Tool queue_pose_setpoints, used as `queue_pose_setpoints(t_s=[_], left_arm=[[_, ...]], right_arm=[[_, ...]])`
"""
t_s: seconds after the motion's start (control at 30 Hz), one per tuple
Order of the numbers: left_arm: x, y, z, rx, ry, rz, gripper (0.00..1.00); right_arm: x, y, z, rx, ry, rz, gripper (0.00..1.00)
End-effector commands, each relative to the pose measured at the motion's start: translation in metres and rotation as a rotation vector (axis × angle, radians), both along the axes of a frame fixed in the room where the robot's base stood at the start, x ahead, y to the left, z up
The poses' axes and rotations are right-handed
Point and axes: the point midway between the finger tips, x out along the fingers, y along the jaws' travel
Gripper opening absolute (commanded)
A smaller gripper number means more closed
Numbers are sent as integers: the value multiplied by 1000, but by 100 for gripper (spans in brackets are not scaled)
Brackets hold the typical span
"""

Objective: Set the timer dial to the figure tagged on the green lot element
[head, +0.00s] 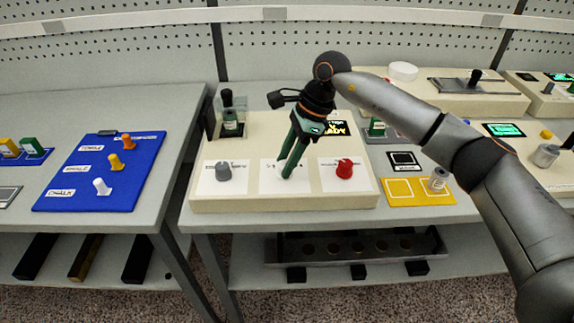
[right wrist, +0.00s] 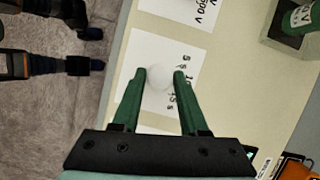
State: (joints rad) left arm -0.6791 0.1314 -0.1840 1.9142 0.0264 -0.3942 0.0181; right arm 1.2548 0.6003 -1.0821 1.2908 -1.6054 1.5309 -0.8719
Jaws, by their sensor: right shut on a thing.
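The timer dial (right wrist: 158,78) is a pale round knob on a white card, with small figures such as 5 s and 15 s partly readable beside it. My right gripper (right wrist: 160,76) points down at the middle card of the cream panel (head: 210,200), its green fingers shut on the knob. My left gripper is not in view.
A grey knob (head: 223,172) and a red knob (head: 344,169) flank the middle card. A lit display (head: 336,129) stands behind. A blue board (head: 95,180) with coloured pegs lies left, a yellow tray (head: 400,198) right. A gap separates the two tables.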

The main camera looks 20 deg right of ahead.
Motion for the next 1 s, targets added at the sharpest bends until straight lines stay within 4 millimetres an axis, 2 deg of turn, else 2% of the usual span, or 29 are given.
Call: queue_pose_setpoints(t_s=[0.1, 0.5, 0.7, 1.0], left_arm=[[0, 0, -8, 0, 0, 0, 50], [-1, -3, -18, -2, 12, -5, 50], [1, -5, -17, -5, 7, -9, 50], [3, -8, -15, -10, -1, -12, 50]], right_arm=[[2, 1, -1, 2, -3, 111, 0], [4, 1, 1, 0, -4, 435, 0], [4, 1, 1, -2, -4, 536, 0], [4, 1, 1, 0, -4, 599, 0]])
